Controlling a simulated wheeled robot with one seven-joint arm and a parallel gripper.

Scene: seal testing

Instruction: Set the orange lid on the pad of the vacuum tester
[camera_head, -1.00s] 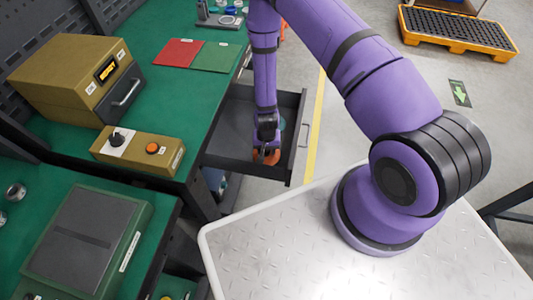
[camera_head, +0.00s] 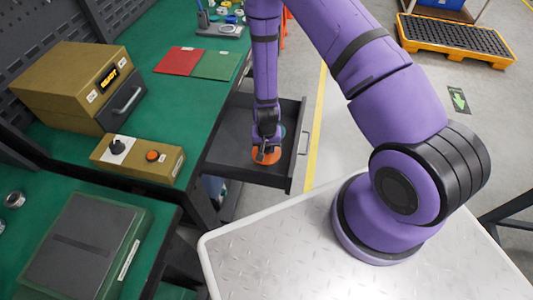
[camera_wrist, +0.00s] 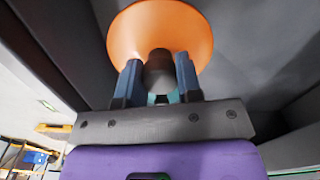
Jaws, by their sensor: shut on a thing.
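The orange lid (camera_head: 268,155) is in the open dark drawer under the green bench. In the wrist view the lid (camera_wrist: 160,28) is a round orange disc with a dark knob (camera_wrist: 159,70) at its middle. My gripper (camera_wrist: 158,82) has its two blue fingers on either side of the knob and is shut on it. In the head view my gripper (camera_head: 266,146) reaches down into the drawer, above the lid. Whether the lid touches the drawer floor I cannot tell. A brown-yellow box with a lit display and a dark handled front (camera_head: 85,85) stands on the bench and may be the vacuum tester; no pad is clearly visible.
The drawer (camera_head: 225,163) has walls around my gripper. Red (camera_head: 180,61) and green (camera_head: 217,65) mats lie farther back. A green-edged case (camera_head: 85,245) is at lower left.

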